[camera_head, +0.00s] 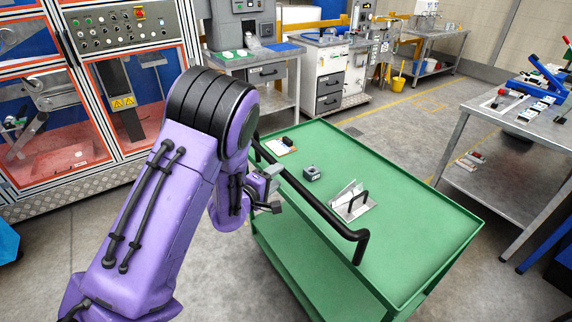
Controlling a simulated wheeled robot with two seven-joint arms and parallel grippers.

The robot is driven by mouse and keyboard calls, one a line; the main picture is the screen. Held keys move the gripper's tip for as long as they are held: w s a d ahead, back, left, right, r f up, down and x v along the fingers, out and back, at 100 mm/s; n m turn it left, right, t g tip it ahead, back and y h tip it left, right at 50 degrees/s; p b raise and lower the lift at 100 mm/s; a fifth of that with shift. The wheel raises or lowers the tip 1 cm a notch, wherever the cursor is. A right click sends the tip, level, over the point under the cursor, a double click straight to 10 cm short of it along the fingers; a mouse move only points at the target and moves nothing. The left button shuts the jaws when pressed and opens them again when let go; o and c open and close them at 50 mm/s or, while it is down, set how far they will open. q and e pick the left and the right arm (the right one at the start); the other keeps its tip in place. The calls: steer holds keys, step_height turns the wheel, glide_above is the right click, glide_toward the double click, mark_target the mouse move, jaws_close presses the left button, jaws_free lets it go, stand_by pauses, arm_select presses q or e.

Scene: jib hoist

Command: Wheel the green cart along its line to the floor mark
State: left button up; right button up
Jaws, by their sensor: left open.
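The green cart (415,218) stands in the middle right, with a flat top and a lower shelf. Its black bar handle (312,200) runs along the near left edge of the top. My left gripper (275,192) is open beside this handle, on its near side, partly hidden by my purple arm. I cannot tell whether it touches the handle. A yellow line (408,97) runs along the floor beyond the cart. A faint orange-yellow outlined mark (431,103) lies on the floor near this line. My right gripper is out of view.
On the cart top are a small dark block (312,173), a metal bracket piece (352,204) and a clipboard-like item (280,147). A metal workbench (480,116) stands close on the right. An orange-framed machine (92,165) fills the left. Floor beyond the cart is open.

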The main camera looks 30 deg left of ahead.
mark_target(285, 170)
arm_select(q)
steer(key=w, duration=0.3)
steer(key=w+f+p, duration=0.1)
steer(key=w, duration=0.2)
steer(key=shift+f, duration=0.1)
jaws_close()
steer(key=shift+s+a, duration=0.1)
